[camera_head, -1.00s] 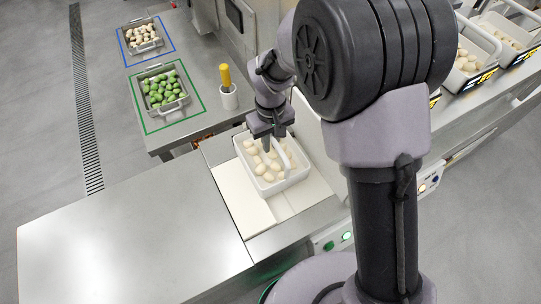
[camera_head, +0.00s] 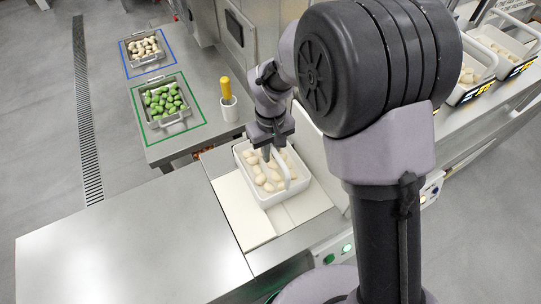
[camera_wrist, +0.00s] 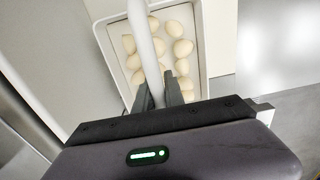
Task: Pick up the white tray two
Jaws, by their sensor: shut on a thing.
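A white tray (camera_head: 274,199) with a raised white handle holds several pale, egg-shaped pasta pieces (camera_head: 262,180). It sits on the white surface at the end of the counter. My gripper (camera_head: 267,157) is above the tray's far part, shut on the handle. In the wrist view, my gripper's two dark fingers (camera_wrist: 158,96) stand on either side of the white handle (camera_wrist: 143,40). The tray (camera_wrist: 121,80) and pasta pieces lie below. Part of the tray is hidden behind the fingers.
A tray of green pieces (camera_head: 163,100) stands in a green outline, and a tray of pale pieces (camera_head: 144,49) in a blue outline. A white cup with a yellow-handled tool (camera_head: 228,106) stands near them. The metal counter (camera_head: 120,245) at left is clear. More white trays (camera_head: 480,62) stand at right.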

